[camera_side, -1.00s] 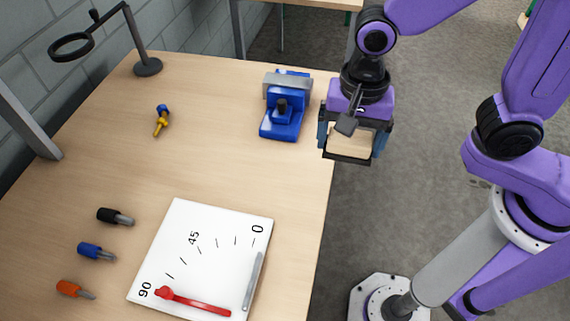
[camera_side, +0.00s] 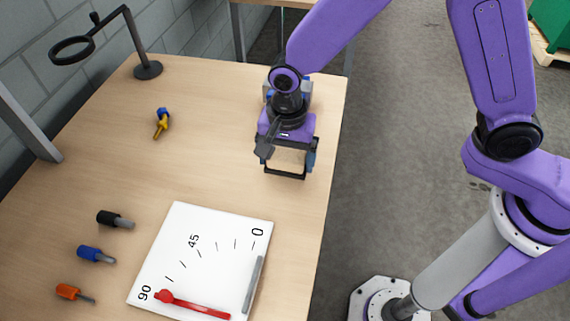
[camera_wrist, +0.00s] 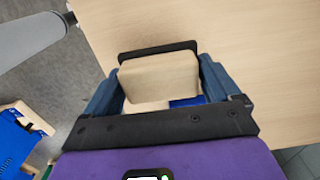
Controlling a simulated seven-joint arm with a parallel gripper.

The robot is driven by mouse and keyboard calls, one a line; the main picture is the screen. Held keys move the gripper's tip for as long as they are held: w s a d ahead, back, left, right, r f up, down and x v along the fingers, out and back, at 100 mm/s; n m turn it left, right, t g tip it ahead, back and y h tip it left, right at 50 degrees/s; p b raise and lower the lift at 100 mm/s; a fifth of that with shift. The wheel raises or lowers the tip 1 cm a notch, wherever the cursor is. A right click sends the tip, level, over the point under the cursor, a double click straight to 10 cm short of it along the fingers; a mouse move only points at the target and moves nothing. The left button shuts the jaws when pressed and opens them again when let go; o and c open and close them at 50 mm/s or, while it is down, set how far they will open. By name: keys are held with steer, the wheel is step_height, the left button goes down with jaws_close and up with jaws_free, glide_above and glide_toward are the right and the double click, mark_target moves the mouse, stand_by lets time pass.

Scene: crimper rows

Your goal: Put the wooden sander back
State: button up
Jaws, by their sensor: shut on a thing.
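My gripper (camera_side: 287,166) is shut on the wooden sander (camera_side: 289,157), a pale wood-coloured block. It holds the sander over the right part of the table, in front of the blue vise. In the wrist view the sander (camera_wrist: 160,78) sits between the two blue fingers of my gripper (camera_wrist: 160,85), with a dark bar along its far side. I cannot tell in the side view how high the sander is above the table, and its underside is hidden.
The blue vise (camera_side: 304,92) is mostly hidden behind my gripper. A white angle board (camera_side: 205,250) with a red lever lies at the front. Black, blue and orange tools (camera_side: 115,219) lie at left. A yellow-and-blue tool (camera_side: 162,124) and a magnifier stand (camera_side: 148,69) are farther back.

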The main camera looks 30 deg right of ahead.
mark_target(285, 167)
steer(key=shift+w+a+f, duration=0.1)
steer(key=shift+w+f, duration=0.05)
steer(key=shift+f, duration=1.65)
steer(key=o, duration=0.7)
steer(key=shift+f, duration=0.15)
steer(key=shift+o, duration=0.2)
step_height(285, 167, up, 12)
steer(key=shift+r, duration=0.2)
steer(key=s+d+r+n, duration=0.3)
steer(key=s+d+n, duration=1.7)
steer(key=d, duration=0.4)
steer(key=shift+d+r+n, duration=0.2)
steer(key=shift+d+n, duration=0.15)
steer(key=shift+n, duration=0.45)
